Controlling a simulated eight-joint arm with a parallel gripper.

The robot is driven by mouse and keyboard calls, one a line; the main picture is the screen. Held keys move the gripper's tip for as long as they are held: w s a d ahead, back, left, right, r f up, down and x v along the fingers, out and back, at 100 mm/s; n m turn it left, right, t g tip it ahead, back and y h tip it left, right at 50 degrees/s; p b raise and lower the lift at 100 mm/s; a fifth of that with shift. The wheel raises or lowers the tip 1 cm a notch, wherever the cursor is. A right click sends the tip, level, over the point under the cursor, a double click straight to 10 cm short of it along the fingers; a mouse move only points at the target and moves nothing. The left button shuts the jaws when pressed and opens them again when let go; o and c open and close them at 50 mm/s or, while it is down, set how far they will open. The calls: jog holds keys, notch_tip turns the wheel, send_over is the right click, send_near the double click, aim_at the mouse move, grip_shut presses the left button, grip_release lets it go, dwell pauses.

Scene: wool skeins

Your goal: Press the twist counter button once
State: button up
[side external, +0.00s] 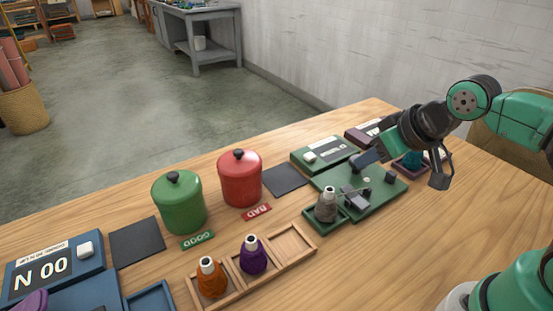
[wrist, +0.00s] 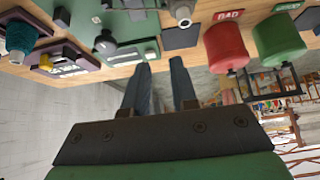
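Two panels with white buttons show in the side view, and I cannot read which is the twist counter. The blue panel (side external: 30,284) at far left has a display reading "N 00" and a raised white button (side external: 86,249). The green panel (side external: 340,147) at the back has a small white button (side external: 310,157). My gripper (side external: 401,173) is over the right part of the table, above the green fixture board (side external: 378,205), well right of the blue panel. Its fingers are apart with nothing between them, as the wrist view (wrist: 160,66) also shows.
A green jar (side external: 179,205) and a red jar (side external: 240,180) stand mid-table beside dark mats. A wooden tray (side external: 292,244) holds orange and purple skeins. A grey skein (side external: 326,206) stands by the fixture board. A purple panel (wrist: 62,62) lies near my gripper. The front right table is clear.

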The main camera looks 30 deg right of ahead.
grip_shut()
dwell(1.2)
jog(key=m+t+y, duration=0.1)
jog(key=m+t, duration=0.1)
jog(key=m, duration=0.6)
send_over(312, 157)
jog(key=shift+f, duration=0.1)
jog(key=shift+f, duration=4.4)
